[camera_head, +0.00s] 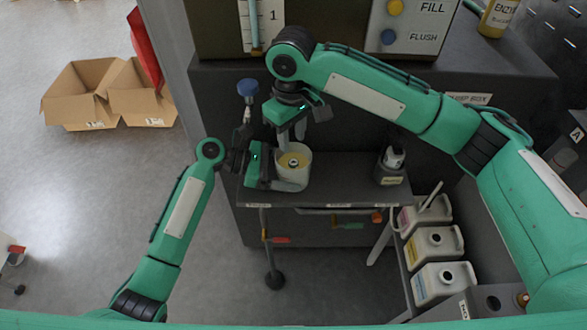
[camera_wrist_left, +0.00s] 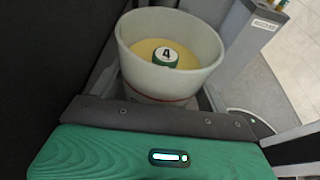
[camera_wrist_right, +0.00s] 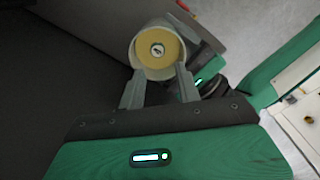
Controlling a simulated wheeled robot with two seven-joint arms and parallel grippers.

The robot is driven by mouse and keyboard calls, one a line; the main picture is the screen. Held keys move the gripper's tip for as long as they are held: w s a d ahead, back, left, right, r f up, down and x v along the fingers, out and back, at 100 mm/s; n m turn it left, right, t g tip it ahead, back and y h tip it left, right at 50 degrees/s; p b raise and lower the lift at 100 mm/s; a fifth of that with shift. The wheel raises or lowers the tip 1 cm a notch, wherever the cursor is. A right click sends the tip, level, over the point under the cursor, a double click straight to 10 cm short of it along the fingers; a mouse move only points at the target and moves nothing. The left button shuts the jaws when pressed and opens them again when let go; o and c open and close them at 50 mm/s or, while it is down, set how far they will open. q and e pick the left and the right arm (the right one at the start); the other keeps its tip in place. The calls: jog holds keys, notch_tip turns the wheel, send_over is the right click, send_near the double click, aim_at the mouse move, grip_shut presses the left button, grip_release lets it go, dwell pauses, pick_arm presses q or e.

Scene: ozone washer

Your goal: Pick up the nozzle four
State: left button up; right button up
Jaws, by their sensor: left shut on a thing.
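A small round piece marked 4 (camera_wrist_left: 167,57), seemingly nozzle four, sits in the yellow interior of a whitish cup (camera_wrist_left: 150,79). In the head view the cup (camera_head: 292,179) is at the left front of the dark shelf. My left gripper (camera_head: 281,178) is shut on the cup from its left side, with its fingers along the cup's sides. My right gripper (camera_head: 291,139) is above the cup, pointing down. In the right wrist view its two fingers (camera_wrist_right: 160,88) are apart with nothing held between them, and the cup (camera_wrist_right: 158,30) lies beyond the tips.
A blue-topped piece (camera_head: 248,88) stands just behind the left gripper. A dark holder with a white-topped item (camera_head: 393,165) stands at the shelf's right. Several labelled jugs (camera_head: 435,243) line the lower right. The shelf's middle (camera_head: 340,185) is clear.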

aim_at(294, 162)
notch_tip(294, 162, down, 12)
jog(key=shift+w+d+r, duration=0.1)
jog(key=shift+d, duration=0.05)
dwell(0.4)
jog(key=shift+c, duration=0.2)
grip_shut()
